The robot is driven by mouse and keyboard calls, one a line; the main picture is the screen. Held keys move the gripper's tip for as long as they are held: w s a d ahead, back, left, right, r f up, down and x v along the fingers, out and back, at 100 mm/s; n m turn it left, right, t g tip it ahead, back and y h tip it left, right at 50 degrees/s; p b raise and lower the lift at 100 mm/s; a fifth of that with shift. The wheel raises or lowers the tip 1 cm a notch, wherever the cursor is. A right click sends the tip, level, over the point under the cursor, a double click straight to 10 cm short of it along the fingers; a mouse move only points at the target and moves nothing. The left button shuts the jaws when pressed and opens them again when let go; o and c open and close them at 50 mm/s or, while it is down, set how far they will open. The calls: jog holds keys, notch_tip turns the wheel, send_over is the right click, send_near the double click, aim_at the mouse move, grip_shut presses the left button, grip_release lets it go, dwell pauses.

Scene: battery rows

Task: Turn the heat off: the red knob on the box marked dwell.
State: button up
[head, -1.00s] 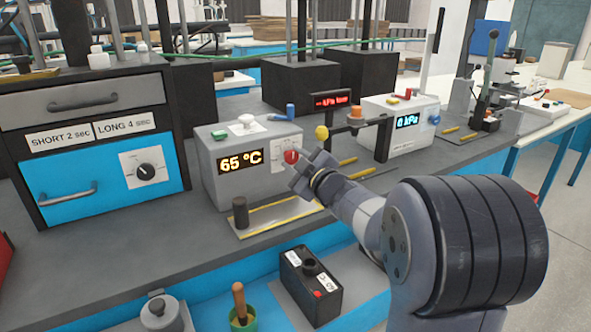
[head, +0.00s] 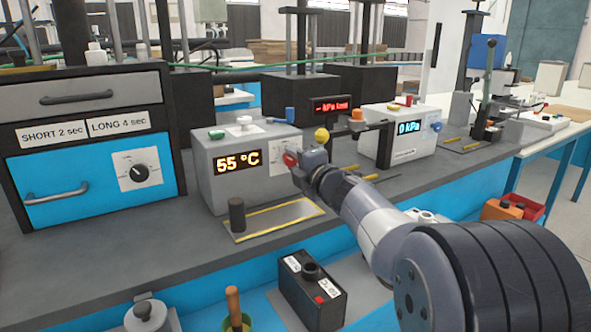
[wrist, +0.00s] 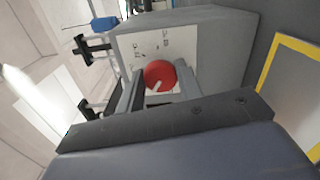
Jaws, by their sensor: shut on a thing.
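The red knob (head: 290,159) sits on the front of a grey box (head: 225,190) whose orange display (head: 238,163) reads 55 °C. My gripper (head: 297,167) is at this knob and partly covers it. In the wrist view the red knob (wrist: 160,75) shows between my two fingers, with a white pointer mark on its face and a white dial plate (wrist: 162,45) behind it. My gripper is shut on the knob. The word dwell is not readable on this box. A blue-fronted cabinet (head: 75,195) at left has a black knob and labels SHORT 2 sec and LONG 4 sec.
A metal plate with yellow edging (head: 285,214) and a dark cylinder (head: 237,213) stand before the box. A yellow ball-topped part (head: 321,135) rises beside my gripper. A white box (head: 385,140) reading 0 kPa is to the right. A black battery (head: 312,288) sits lower in front.

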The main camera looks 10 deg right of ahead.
jog(key=n+b, duration=0.2)
jog(key=n, duration=0.1)
jog(key=shift+f+n, duration=0.1)
jog(key=shift+n, duration=0.3)
jog(key=shift+n+b, duration=0.75)
jog(key=shift+n, duration=0.95)
jog(key=o, duration=1)
jog(key=shift+c, duration=0.2)
